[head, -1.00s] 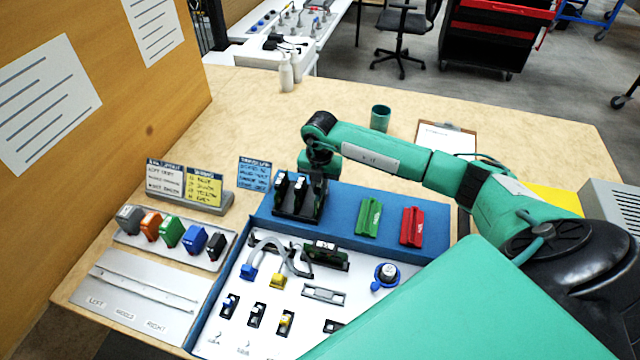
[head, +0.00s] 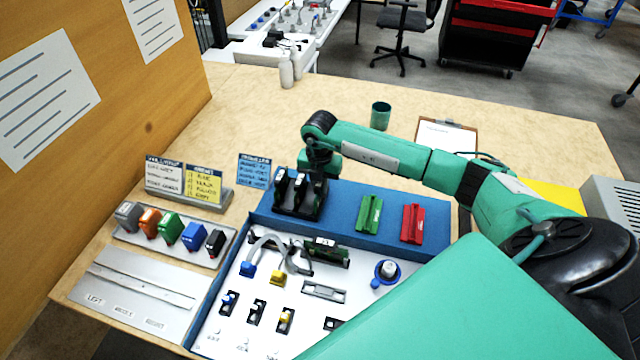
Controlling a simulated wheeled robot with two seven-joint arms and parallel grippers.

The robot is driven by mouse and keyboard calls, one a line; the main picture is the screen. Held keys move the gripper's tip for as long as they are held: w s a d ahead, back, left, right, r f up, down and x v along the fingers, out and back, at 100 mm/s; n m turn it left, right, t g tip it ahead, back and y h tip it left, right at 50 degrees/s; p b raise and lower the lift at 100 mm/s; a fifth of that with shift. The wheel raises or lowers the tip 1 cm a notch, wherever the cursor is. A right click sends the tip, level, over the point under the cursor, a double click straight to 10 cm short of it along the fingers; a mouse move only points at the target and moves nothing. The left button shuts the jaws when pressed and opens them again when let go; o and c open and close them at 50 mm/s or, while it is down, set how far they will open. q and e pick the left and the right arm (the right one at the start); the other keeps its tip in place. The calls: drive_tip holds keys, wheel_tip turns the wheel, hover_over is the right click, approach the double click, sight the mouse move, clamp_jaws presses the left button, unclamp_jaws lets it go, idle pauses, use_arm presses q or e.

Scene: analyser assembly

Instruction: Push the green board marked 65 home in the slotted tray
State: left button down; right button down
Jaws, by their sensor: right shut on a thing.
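The black slotted tray (head: 296,210) stands at the left end of the blue mat, with several upright dark boards with white top labels in it. My right gripper (head: 317,181) points down at the right end of this tray. It is shut on a board there, mostly hidden by the fingers. The number 65 is not legible, and I cannot tell how deep the board sits. Another green board (head: 326,249) stands in a holder on the white panel. My left gripper is not in view.
A green holder (head: 369,215) and a red holder (head: 411,223) stand right of the tray. Label stands (head: 203,186) and a rail of coloured blocks (head: 171,232) are at the left. A cup (head: 380,116) stands behind my right arm.

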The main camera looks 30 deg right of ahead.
drive_tip(key=shift+f+b, duration=0.3)
drive_tip(key=shift+f, duration=0.1)
idle(0.3)
drive_tip(key=c, duration=1)
unclamp_jaws()
drive_tip(key=shift+o, duration=0.2)
drive_tip(key=shift+r+p, duration=2.35)
drive_tip(key=shift+r, duration=1.2)
drive_tip(key=shift+f, duration=0.1)
